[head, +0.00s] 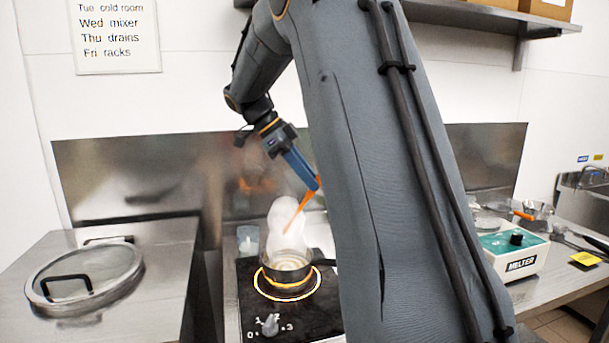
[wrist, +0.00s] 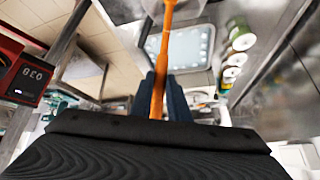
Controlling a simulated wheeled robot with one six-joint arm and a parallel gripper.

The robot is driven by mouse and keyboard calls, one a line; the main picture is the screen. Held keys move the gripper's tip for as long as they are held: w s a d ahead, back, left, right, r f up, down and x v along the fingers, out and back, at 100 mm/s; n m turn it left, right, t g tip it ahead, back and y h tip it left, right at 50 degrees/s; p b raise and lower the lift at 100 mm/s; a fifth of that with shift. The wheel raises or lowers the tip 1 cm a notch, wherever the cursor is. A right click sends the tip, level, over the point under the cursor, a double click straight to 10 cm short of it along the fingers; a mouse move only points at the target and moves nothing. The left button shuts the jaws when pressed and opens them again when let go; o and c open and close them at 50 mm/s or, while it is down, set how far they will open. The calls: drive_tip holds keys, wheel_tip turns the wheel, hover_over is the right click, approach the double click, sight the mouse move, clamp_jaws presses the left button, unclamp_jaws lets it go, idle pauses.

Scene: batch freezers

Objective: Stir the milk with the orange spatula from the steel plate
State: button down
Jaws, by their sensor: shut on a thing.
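My gripper (head: 316,184), with blue fingers, is above and slightly right of a small dark saucepan (head: 288,272) in the head view. It is shut on the orange spatula (head: 299,211), which slants down and left toward the pan. The spatula's lower end is in the white steam above the pan, and I cannot tell whether it touches the pale milk (head: 289,263). In the wrist view, the orange handle (wrist: 166,45) runs between the two blue fingers of my gripper (wrist: 163,85). The steel plate cannot be made out.
The saucepan stands on a black hob (head: 248,303) with a glowing orange ring and a knob (head: 270,325). A white and green melter (head: 513,254) stands on the right counter among utensils. My arm hides the middle.

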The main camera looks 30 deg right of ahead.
drive_tip(key=shift+s+r+b+x, duration=0.25)
drive_tip(key=shift+s+b+x, duration=0.55)
drive_tip(key=shift+x, duration=2.55)
drive_tip(key=w+a+f+b, duration=0.3)
drive_tip(key=f+b, duration=0.3)
drive_tip(key=f, duration=0.2)
drive_tip(key=shift+w+a, duration=0.25)
drive_tip(key=shift+w, duration=0.1)
drive_tip(key=shift+s, duration=0.1)
